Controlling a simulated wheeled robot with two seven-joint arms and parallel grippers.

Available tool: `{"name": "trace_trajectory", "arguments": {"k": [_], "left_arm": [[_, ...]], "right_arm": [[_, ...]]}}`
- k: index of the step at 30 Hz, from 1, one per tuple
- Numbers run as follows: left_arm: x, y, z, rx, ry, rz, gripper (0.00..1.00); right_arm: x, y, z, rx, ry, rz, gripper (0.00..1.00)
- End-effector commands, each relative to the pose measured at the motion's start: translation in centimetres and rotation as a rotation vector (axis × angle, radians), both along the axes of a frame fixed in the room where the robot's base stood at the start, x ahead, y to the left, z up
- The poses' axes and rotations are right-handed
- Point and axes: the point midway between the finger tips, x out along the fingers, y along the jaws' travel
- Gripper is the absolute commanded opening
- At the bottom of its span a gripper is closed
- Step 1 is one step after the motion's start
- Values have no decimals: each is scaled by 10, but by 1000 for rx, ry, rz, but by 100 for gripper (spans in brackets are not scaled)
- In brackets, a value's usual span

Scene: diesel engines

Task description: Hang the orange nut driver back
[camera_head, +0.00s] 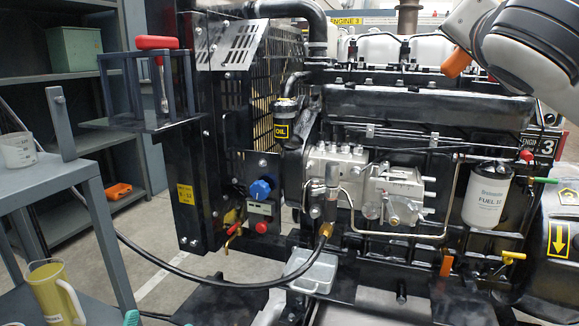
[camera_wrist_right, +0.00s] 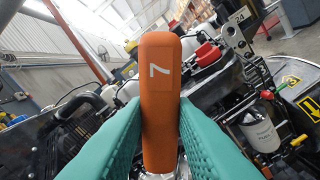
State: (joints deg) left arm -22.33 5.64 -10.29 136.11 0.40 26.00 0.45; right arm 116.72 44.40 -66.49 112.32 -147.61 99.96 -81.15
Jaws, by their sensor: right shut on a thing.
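The orange nut driver (camera_wrist_right: 160,85) has a thick handle marked 7. My right gripper (camera_wrist_right: 159,112) is shut on it, one teal finger on each side. In the head view the orange handle (camera_head: 456,62) shows at the upper right, in front of the engine top; its shaft is hidden. A dark rack (camera_head: 160,118) at the upper left holds a red-handled driver (camera_head: 157,43) hanging upright, with room beside it. The held driver is far to the right of this rack. A teal tip (camera_head: 131,318), probably my left gripper, shows at the bottom edge; its jaws are mostly out of frame.
The diesel engine (camera_head: 380,110) fills the middle and right, with a white fuel filter (camera_head: 487,195). A grey cart (camera_head: 60,176) at the left carries a white cup (camera_head: 18,150). A yellow jug (camera_head: 55,292) stands lower. A black hose (camera_head: 190,277) crosses low.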

Motion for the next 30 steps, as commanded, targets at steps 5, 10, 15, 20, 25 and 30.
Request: {"name": "trace_trajectory", "arguments": {"k": [5, 10, 15, 20, 25, 30], "left_arm": [[0, 0, 8, 0, 0, 0, 65], [0, 0, 14, 0, 0, 0, 65], [0, 0, 19, 0, 0, 0, 65], [0, 0, 19, 0, 0, 0, 65], [0, 0, 19, 0, 0, 0, 65], [0, 0, 15, 0, 0, 0, 65]], "right_arm": [[12, -9, 5, 2, 1, -2, 0], [23, -16, 9, 1, 1, -2, 0], [32, -23, 11, 1, -1, -1, 0], [35, -25, 11, 1, -1, -1, 0], [34, -25, 10, 1, -1, -1, 0], [30, -21, 8, -1, -2, 2, 0]]}}
